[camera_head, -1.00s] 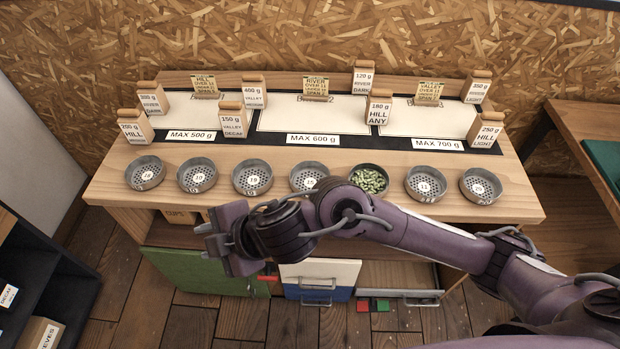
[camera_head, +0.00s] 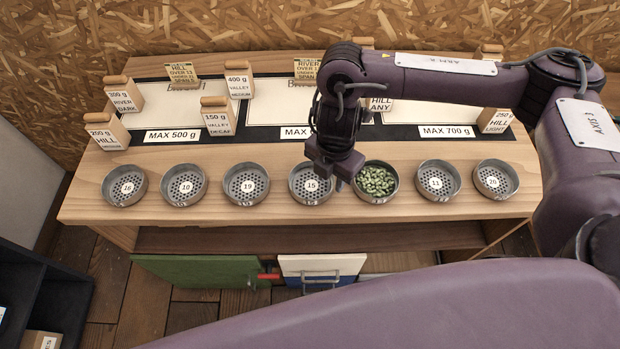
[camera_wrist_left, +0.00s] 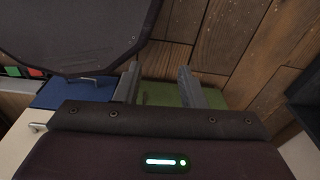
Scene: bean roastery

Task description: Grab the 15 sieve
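The 15 sieve (camera_head: 303,188) is a round grey perforated pan labelled 15. It sits on the wooden counter in the row of sieves, just left of the pan of green beans. My right gripper (camera_head: 335,174) points down over its right side and hides part of its right rim. Its fingers are too hidden to show whether they are open or touch the sieve. My left gripper (camera_wrist_left: 158,80) is open and empty in the left wrist view, above the floor and low cabinet fronts. It does not show in the head view.
Sieves 16 (camera_head: 125,186), 10 (camera_head: 183,186) and 19 (camera_head: 246,187) stand to the left. A pan of green beans (camera_head: 377,182) is close on the right, with two more sieves beyond. Labelled bean boxes (camera_head: 218,117) stand behind. My right arm crosses the back right.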

